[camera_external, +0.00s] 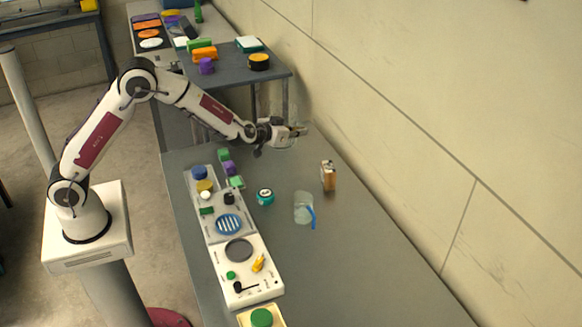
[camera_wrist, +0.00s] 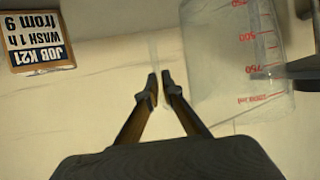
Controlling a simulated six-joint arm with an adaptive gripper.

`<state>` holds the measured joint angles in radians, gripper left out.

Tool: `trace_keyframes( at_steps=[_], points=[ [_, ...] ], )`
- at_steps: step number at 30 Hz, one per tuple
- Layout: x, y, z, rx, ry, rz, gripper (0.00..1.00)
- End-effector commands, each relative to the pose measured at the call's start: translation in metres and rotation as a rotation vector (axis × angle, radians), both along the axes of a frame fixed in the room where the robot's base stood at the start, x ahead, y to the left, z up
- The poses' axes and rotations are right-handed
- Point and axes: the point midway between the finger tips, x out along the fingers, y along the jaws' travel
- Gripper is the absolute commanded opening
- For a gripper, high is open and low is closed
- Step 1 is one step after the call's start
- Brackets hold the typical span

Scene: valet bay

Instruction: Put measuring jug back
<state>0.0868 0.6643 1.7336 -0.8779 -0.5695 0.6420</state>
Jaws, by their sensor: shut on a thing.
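My gripper (camera_external: 298,131) reaches out level toward the wall, above the far end of the bench. It is shut on the measuring jug (camera_wrist: 220,75), a clear vessel with red volume marks. In the wrist view, my fingertips (camera_wrist: 159,92) are closed on a thin clear strip beside the jug's body, apparently its handle. The body is to the right of the fingers. In the outside view the held jug is only a faint clear outline around my gripper.
A clear beaker with a blue handle (camera_external: 304,207) stands on the bench (camera_external: 350,270). Panels with knobs (camera_external: 248,275) line the left side. A job card (camera_wrist: 37,40) shows upside down in the wrist view.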

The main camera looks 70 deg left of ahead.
Motion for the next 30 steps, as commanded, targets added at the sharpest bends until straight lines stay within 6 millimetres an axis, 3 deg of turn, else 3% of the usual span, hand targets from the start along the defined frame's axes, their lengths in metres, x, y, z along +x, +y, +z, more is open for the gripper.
trace_keyframes(
  at_steps=[5,15,30],
  points=[
    [0.0,0.0,-0.004,0.002,0.0,-0.001,0.0],
    [0.0,0.0,-0.035,0.001,0.001,-0.002,0.0],
    [0.0,0.0,-0.039,0.0,-0.001,-0.001,0.0]
  ],
)
